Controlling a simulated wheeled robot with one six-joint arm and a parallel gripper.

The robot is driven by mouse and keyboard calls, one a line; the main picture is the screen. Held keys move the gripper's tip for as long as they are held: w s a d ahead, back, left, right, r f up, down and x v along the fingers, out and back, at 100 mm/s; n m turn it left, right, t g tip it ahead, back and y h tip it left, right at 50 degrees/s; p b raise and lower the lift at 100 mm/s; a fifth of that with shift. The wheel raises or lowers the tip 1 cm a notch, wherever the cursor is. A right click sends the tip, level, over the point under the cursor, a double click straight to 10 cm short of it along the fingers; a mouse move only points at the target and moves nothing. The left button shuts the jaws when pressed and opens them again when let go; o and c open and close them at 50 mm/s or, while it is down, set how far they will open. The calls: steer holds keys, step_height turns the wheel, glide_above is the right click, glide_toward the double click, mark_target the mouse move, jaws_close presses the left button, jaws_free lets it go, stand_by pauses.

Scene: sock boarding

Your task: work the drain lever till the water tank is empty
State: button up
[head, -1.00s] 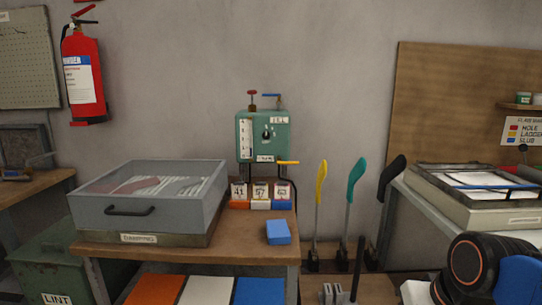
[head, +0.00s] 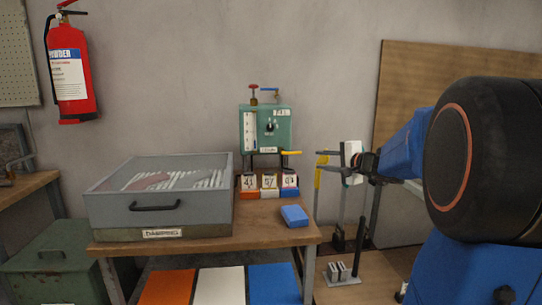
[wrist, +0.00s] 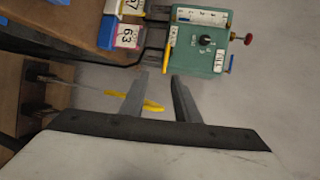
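The water tank (head: 281,127) is a green box on the wall side of the bench, with a white upright gauge (head: 250,131) on its front. Its level is too small to read. The yellow drain lever (head: 291,153) sticks out to the right at the tank's lower right. In the wrist view the tank (wrist: 197,45) appears turned sideways, with the drain lever (wrist: 168,50) beside its lower end. My gripper (head: 320,160) is open and empty, right of the lever and apart from it. Its two fingers (wrist: 158,78) point toward the tank side.
Number cards (head: 270,184) stand under the tank. A blue block (head: 294,216) and a grey lidded box (head: 158,198) sit on the bench.

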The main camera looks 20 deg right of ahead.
mark_target(297, 153)
steer(key=shift+m+h, duration=0.4)
steer(key=x, duration=0.6)
steer(key=r+x, duration=0.1)
steer(key=x, duration=0.5)
steer(key=d+x, duration=0.1)
steer(key=x, duration=0.5)
steer(key=shift+w+d+r, duration=0.1)
steer(key=shift+w+r, duration=0.05)
steer(key=shift+w, duration=0.25)
jaws_close()
